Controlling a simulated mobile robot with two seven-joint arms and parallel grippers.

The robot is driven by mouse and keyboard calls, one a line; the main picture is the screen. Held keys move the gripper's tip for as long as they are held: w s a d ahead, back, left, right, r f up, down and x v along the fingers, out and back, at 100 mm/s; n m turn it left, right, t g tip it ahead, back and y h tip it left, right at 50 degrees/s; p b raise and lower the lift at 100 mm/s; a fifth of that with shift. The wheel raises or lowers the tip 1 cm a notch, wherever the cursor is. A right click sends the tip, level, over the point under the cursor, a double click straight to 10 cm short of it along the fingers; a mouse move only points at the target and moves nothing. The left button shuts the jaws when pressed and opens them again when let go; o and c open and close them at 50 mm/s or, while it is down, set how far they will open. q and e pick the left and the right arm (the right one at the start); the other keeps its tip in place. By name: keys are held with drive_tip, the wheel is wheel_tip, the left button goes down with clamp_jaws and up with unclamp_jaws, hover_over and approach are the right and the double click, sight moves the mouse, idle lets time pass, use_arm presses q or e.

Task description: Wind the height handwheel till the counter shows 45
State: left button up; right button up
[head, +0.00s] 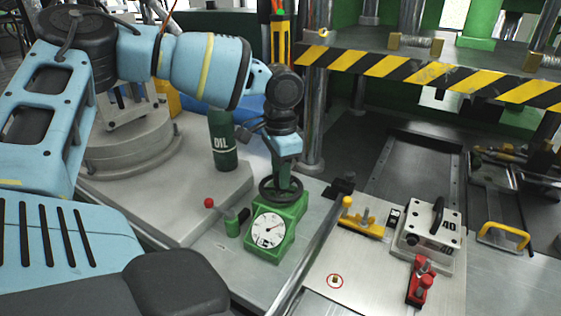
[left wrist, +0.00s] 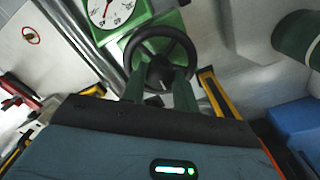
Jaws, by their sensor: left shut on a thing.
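The black handwheel (head: 268,194) sits on top of a green box (head: 292,222) with a round white dial (head: 269,230) on its sloped front. The dial has a thin red pointer and a small dark mark; I cannot read a number on it. My left gripper (head: 284,182) points down from above and is shut on the handwheel at its middle. In the left wrist view the wheel (left wrist: 133,44) shows as a dark ring, with the two green fingers (left wrist: 160,84) reaching its hub. The dial (left wrist: 108,10) is cut off at the top there. My right gripper is not in view.
A dark green OIL bottle (head: 222,145) stands behind the box. To the right are a metal bar, a yellow clamp (head: 362,225), a plate marked 40 (head: 432,222) and a red clamp (head: 421,282). A striped press beam (head: 430,75) hangs above.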

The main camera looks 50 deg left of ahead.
use_arm(q)
drive_tip(key=o, duration=1)
drive_tip(key=shift+r, duration=3.9)
drive_tip(key=shift+r, duration=0.1)
